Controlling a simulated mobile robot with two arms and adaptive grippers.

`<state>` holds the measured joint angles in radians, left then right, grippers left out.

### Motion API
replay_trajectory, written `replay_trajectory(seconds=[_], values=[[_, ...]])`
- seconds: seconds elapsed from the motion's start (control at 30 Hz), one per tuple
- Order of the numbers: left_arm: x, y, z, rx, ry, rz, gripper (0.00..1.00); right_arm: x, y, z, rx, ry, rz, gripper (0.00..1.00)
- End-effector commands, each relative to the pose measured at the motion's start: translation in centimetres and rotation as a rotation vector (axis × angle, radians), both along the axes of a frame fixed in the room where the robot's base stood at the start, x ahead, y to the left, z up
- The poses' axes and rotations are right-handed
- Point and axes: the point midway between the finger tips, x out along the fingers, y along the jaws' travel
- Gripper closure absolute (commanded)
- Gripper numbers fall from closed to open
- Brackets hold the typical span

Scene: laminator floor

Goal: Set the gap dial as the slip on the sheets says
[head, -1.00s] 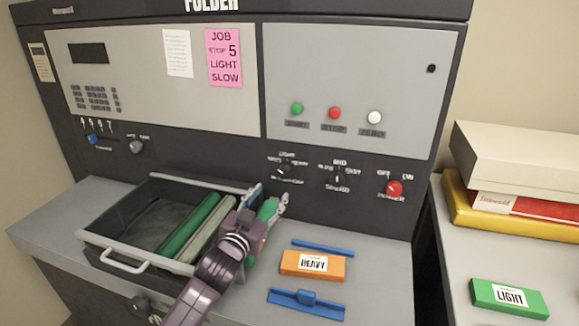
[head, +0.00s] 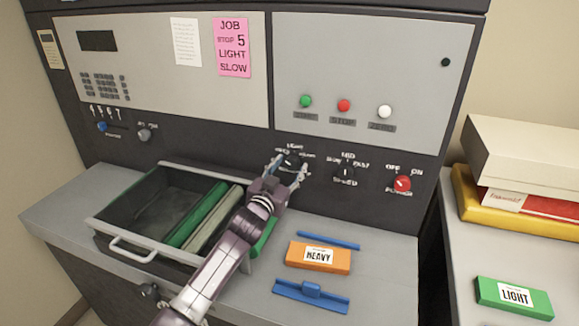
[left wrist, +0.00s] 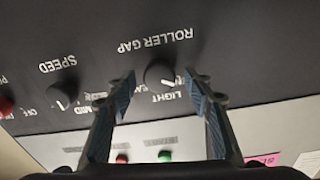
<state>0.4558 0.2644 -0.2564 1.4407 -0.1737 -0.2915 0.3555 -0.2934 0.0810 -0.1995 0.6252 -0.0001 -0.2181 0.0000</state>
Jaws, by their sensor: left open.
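The roller gap dial (head: 290,161) is a small dark knob on the machine front, partly hidden by my left gripper in the head view. The left wrist view shows the dial (left wrist: 159,74) upside down, its white mark toward the lower right, near the word LIGHT. My left gripper (head: 289,168) is open, its fingertips to either side of the dial and apart from it in the picture; contact cannot be told. A pink slip (head: 233,48) on the panel reads JOB STOP 5 LIGHT SLOW. A small white slip (head: 502,200) on the stack at right is unreadable.
The speed dial (head: 345,174) and red power knob (head: 403,183) are right of the gap dial. An open drawer (head: 135,249) stands below left. An orange HEAVY box (head: 293,254) and blue parts (head: 310,296) lie on the ledge.

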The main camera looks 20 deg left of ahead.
Motion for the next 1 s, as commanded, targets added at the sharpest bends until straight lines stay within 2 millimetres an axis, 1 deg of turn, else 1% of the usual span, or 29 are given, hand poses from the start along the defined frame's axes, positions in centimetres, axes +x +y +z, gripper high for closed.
replay_trajectory(seconds=[0.2,0.23,0.5,0.6,0.83,1.0], values=[[0.0,0.0,0.0,0.000,0.000,0.000,0.53,-0.1,0.0,0.0,0.000,0.002,0.000,0.60],[0.0,0.0,0.0,0.000,0.000,0.000,0.55,-0.2,0.0,0.0,-0.001,0.003,0.000,0.60],[0.0,0.0,0.0,0.000,0.000,0.000,0.85,-1.2,-0.1,-0.1,-0.002,0.017,0.000,0.60],[0.0,0.0,0.0,0.000,0.000,0.000,0.95,-1.2,-0.1,-0.1,-0.002,0.018,0.000,0.60],[0.0,0.0,0.0,0.021,-0.001,0.000,0.95,-1.2,-0.1,0.0,-0.002,0.018,0.000,0.60],[0.0,-0.1,0.0,0.085,-0.002,0.000,0.95,-1.2,0.0,0.2,-0.002,0.017,0.000,0.60]])
